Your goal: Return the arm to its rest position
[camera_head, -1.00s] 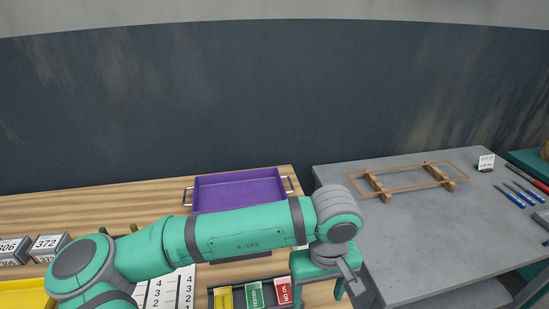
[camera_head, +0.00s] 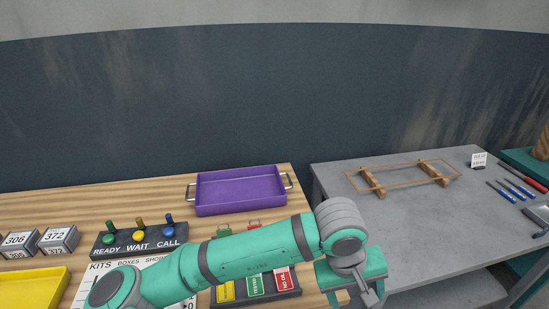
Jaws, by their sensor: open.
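My gripper (camera_head: 352,298) is at the lower middle right, at the end of my teal arm (camera_head: 255,252). It points down by the right edge of the wooden table (camera_head: 130,201), near the gap to the grey table. Its fingers are open, and nothing shows between them. My arm reaches across the front of the wooden table from the lower left and hides part of the boards there.
A purple tray (camera_head: 240,191) stands behind my arm. A board with READY, WAIT, CALL pegs (camera_head: 140,236), a yellow tray (camera_head: 30,290) and a rack of coloured tags (camera_head: 256,286) are near it. The grey table (camera_head: 400,220) holds a wooden frame (camera_head: 405,177).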

